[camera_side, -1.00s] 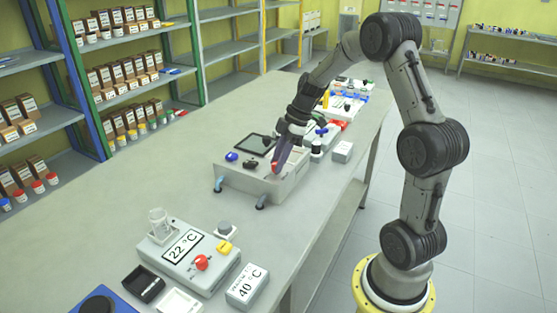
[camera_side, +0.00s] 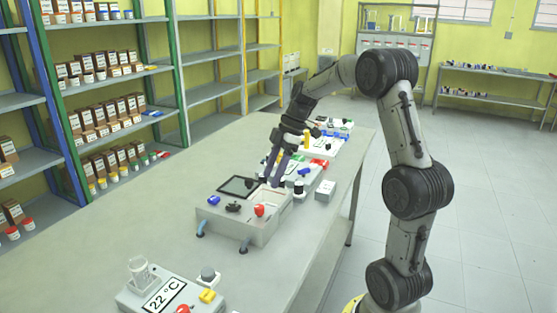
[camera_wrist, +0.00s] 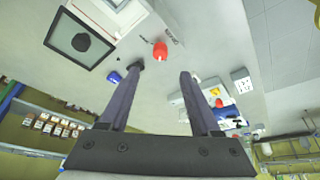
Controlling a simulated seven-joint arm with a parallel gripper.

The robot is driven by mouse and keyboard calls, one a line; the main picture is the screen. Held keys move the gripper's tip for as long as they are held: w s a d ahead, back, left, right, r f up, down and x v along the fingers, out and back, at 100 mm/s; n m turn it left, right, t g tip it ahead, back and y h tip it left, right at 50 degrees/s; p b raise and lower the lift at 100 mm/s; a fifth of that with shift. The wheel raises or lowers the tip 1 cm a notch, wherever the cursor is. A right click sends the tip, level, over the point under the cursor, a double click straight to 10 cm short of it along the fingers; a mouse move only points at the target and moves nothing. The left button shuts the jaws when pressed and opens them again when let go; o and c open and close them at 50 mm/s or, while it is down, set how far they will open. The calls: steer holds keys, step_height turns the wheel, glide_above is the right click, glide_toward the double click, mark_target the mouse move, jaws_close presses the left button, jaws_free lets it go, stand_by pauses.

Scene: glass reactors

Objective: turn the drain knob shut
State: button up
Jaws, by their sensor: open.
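A grey box unit (camera_side: 240,232) on the bench has blue (camera_side: 214,200), black (camera_side: 233,207) and red (camera_side: 259,210) knobs along its front. I cannot read which one is the drain knob. My gripper (camera_side: 273,181) is open and empty above the back right part of this unit, apart from the knobs. In the wrist view, my gripper (camera_wrist: 160,71) has its two fingers spread wide. The red knob (camera_wrist: 160,50) shows beyond the gap between the fingertips, with small unreadable print beside it. The blue knob (camera_wrist: 114,77) shows beside the left finger.
A dark screen (camera_side: 238,186) lies on top of the unit behind the knobs. A white box (camera_side: 325,190) and other devices stand behind and right. A 22 °C device (camera_side: 165,295) stands in front. Bare bench lies between.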

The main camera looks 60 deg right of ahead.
steer(key=shift+v, duration=2.3)
steer(key=shift+f, duration=0.1)
